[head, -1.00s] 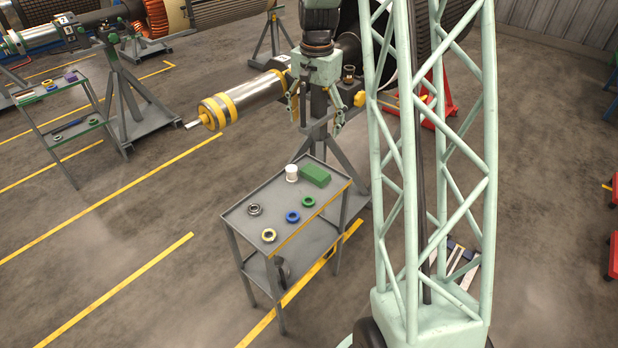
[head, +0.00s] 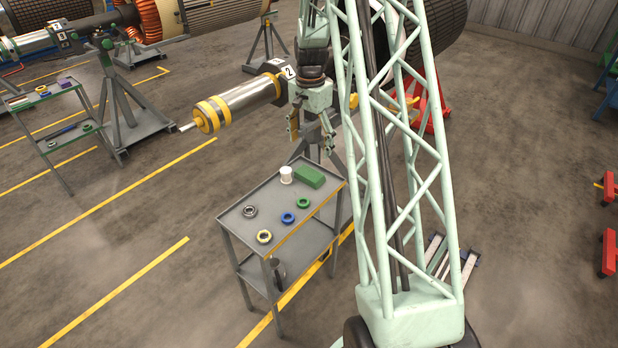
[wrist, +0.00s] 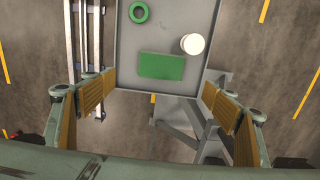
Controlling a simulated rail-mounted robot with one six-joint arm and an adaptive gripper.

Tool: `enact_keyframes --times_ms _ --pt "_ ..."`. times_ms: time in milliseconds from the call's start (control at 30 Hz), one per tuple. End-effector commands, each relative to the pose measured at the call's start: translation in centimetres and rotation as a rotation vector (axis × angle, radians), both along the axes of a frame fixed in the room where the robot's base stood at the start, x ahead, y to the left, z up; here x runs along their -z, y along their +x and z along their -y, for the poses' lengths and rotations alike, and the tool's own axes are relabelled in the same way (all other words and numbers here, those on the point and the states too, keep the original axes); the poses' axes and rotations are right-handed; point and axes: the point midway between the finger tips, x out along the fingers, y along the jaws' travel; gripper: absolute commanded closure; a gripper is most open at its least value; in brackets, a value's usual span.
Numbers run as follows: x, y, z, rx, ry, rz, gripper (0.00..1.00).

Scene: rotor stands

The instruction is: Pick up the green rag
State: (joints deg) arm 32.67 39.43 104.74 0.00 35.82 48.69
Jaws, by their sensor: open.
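The green rag (head: 309,177) is a flat green block shape on the top shelf of the grey cart (head: 236,219), near its back right edge. In the wrist view the rag (wrist: 162,65) lies ahead of and between the fingers. My gripper (head: 311,146) is open and empty, above the cart's back edge and higher than the rag. In the wrist view my gripper (wrist: 164,100) shows its yellow-brown finger pads wide apart, touching nothing.
A white cup or roll (head: 286,174) stands close beside the rag. A rotor (head: 240,105) on a stand is behind.

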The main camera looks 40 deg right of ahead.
Motion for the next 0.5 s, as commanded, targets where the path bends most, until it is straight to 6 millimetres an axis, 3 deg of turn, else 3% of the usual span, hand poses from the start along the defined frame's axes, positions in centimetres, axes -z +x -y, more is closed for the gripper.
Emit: enact_keyframes --times_ms 267,500 --pt "0.6 0.0 0.0 -0.001 0.001 -0.001 0.2" --pt "3.1 -0.1 -0.1 -0.001 0.001 -0.002 0.2"
